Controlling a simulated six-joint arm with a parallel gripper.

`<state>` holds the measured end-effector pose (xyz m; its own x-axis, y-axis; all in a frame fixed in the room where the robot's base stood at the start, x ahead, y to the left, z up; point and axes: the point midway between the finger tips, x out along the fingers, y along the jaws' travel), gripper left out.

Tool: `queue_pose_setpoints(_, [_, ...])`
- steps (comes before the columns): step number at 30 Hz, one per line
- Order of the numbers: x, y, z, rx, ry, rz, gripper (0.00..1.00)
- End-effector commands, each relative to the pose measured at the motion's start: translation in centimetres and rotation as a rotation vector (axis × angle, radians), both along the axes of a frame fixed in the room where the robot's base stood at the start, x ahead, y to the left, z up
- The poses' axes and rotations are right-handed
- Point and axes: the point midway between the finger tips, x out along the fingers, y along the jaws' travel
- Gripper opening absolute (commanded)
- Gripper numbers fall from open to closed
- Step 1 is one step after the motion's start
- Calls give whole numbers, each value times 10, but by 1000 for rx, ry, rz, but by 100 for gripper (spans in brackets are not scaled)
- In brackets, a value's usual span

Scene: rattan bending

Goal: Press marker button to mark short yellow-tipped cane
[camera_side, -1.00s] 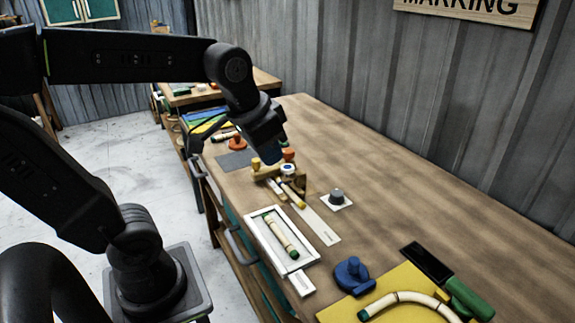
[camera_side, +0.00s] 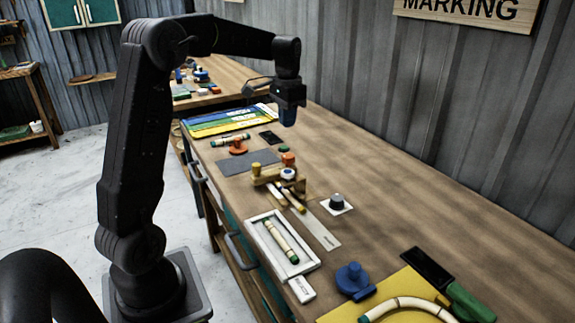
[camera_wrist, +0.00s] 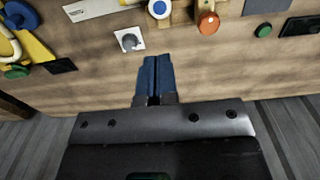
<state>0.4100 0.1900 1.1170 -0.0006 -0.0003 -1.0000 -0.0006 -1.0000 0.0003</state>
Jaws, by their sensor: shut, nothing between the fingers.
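A short yellow-tipped cane (camera_side: 293,201) lies at the wooden marking jig (camera_side: 268,178), its far part hidden among the jig's pieces. The jig carries a white button with a blue ring (camera_side: 288,173), also visible at the top of the wrist view (camera_wrist: 159,8), and an orange knob (camera_side: 289,158), also in the wrist view (camera_wrist: 208,22). A green button (camera_side: 284,149) sits on the bench behind the jig; the wrist view shows it too (camera_wrist: 263,30). My gripper (camera_side: 289,117) is shut and empty, raised above the bench beyond the jig. Its blue fingers show in the wrist view (camera_wrist: 155,60).
A grey knob on a white plate (camera_side: 337,202) stands right of the jig. A white tray (camera_side: 256,245) holds a green-tipped cane (camera_side: 280,240). A blue clamp (camera_side: 352,278) and a yellow board (camera_side: 390,295) are in front. The bench's right side is clear.

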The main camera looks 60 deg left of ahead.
Motion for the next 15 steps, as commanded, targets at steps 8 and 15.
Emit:
queue_pose_setpoints(8, [0,0,0,0,0,0,0])
queue_pose_setpoints(15, [-1,-1,-20,-2,4,0,0])
